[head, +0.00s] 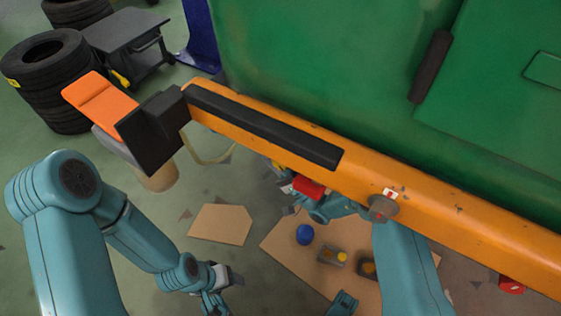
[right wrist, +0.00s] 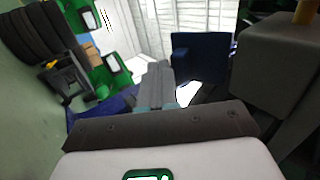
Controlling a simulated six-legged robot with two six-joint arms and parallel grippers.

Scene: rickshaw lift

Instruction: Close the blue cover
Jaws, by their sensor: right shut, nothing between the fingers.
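A dark blue flat panel (right wrist: 198,58) stands upright in the right wrist view, beyond my right gripper (right wrist: 156,76). In the head view a blue upright piece (head: 199,34) shows at the top, beside the green body. I cannot tell whether either one is the blue cover. My right gripper is shut and empty; in the head view it is mostly hidden under the orange beam (head: 447,213). My left gripper (head: 222,284) hangs low at the bottom left of the head view, clear of the beam; its finger opening is unclear.
The green body (head: 320,60) fills the upper right. A black block (head: 151,130) and an orange pad (head: 101,97) sit at the beam's left end. Tyres (head: 50,65) and a black cart (head: 126,45) stand at left.

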